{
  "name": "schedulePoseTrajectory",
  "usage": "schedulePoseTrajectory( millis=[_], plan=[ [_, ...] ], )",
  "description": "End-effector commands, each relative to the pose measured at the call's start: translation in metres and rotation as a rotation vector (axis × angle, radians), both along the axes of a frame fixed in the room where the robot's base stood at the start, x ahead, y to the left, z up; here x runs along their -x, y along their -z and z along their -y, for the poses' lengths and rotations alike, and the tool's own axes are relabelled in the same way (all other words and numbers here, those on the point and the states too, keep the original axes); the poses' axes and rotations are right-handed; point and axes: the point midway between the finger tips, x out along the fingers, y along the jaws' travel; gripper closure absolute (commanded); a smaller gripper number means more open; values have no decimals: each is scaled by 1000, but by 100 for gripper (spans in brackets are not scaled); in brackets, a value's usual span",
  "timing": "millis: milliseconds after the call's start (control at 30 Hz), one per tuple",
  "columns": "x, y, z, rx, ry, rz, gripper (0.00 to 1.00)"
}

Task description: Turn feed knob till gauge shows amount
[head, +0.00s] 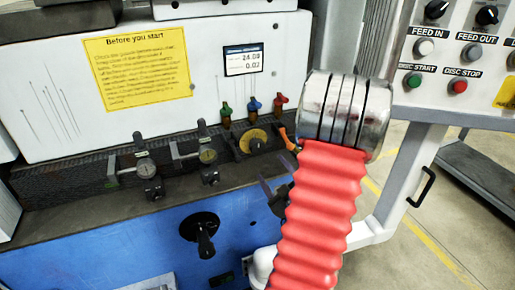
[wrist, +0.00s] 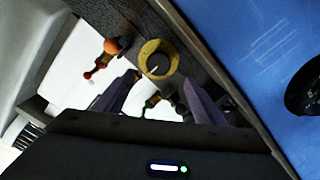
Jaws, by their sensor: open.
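My gripper (head: 275,188) is open and empty, below and right of the knob in the head view, partly hidden by my red-sleeved arm. In the wrist view its two dark fingers (wrist: 160,88) stand apart. A small digital display (head: 243,60) on the white panel seems to read 24.09 and 0.02; the digits are blurred.
Green, blue and red-handled valves (head: 253,104) stand behind the knob, with an orange handle (head: 286,138) at its right. A black handle (head: 203,233) projects from the blue front. A button panel (head: 455,55) is at right.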

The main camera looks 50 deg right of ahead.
Motion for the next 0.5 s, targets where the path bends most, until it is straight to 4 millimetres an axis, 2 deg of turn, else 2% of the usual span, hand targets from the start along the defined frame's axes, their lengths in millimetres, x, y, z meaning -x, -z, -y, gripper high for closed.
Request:
schedulePoseTrajectory(
  millis=[500],
  plan=[
    [-2,-3,1,10,-3,12,36]
  ],
)
